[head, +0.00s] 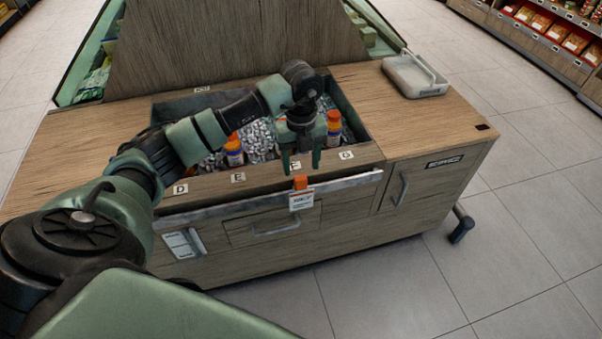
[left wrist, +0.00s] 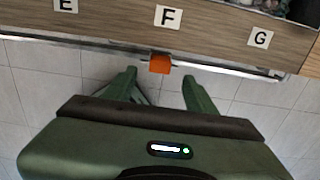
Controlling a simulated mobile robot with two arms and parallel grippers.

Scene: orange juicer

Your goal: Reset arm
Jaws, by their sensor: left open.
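My left gripper (head: 301,160) is open and empty, with its fingers pointing down in front of the counter's front edge near the F label. In the left wrist view, its two green fingers (left wrist: 164,88) are spread apart, with nothing between them. An orange clip (left wrist: 160,64) on the metal rail shows just beyond the fingers. My left arm reaches in from the left across the counter. My right gripper is not in view.
A wooden counter (head: 90,150) holds an ice-filled bin (head: 262,138) with orange-capped bottles (head: 334,124). A grey tray (head: 414,76) sits at the back right. A price tag (head: 301,200) hangs from the front rail. The tiled floor (head: 520,180) at the right is clear.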

